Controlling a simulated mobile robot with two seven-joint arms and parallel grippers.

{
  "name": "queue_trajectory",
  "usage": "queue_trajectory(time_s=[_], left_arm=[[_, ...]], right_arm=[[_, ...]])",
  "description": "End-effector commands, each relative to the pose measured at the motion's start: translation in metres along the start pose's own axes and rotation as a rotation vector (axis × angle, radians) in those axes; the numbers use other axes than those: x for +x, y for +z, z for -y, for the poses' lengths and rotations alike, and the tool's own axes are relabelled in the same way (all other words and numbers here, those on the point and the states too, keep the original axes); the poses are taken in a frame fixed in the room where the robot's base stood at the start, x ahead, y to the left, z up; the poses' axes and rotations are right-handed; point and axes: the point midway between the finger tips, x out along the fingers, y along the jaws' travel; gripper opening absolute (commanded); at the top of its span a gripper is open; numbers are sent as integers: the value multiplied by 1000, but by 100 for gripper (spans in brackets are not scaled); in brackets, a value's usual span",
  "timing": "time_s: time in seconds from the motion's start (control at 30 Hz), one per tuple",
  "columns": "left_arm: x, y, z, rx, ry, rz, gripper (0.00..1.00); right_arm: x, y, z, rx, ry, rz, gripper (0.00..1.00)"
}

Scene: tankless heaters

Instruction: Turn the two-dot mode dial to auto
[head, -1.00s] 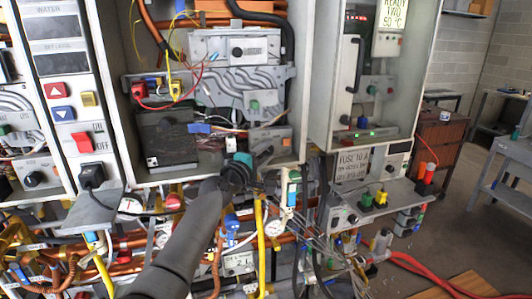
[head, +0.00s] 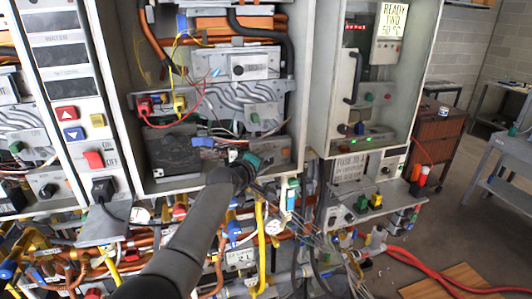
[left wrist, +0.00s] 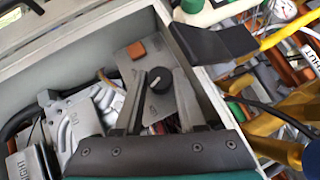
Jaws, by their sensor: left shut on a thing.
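A round black dial (left wrist: 158,80) with a white pointer line sits on a grey plate (left wrist: 128,66) beside an orange square in the left wrist view. My left gripper (left wrist: 160,84) has one finger on each side of the dial and is shut on it. Dots and mode labels are not readable here. In the head view my left gripper (head: 246,164) reaches into the lower right of the open middle cabinet, at the grey plate (head: 276,150). It hides the dial there. My right gripper is not in view.
The cabinet's lower lip (head: 205,180) runs just under my left gripper. Pipes, yellow hoses (head: 262,235) and a gauge (head: 274,227) crowd the space below. A glass-fronted cabinet (head: 375,85) stands to the right. Open floor (head: 470,215) lies at the far right.

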Motion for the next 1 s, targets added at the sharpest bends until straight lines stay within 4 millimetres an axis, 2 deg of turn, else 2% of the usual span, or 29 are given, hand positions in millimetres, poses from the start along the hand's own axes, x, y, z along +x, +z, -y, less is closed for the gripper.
queue_trajectory(time_s=[0.03,0.5,1.0], left_arm=[[0,1,-5,25,-23,1,0],[1,1,-4,231,-229,0,0],[1,2,-4,279,-278,1,0]], right_arm=[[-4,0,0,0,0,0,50],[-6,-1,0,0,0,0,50],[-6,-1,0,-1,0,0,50]])
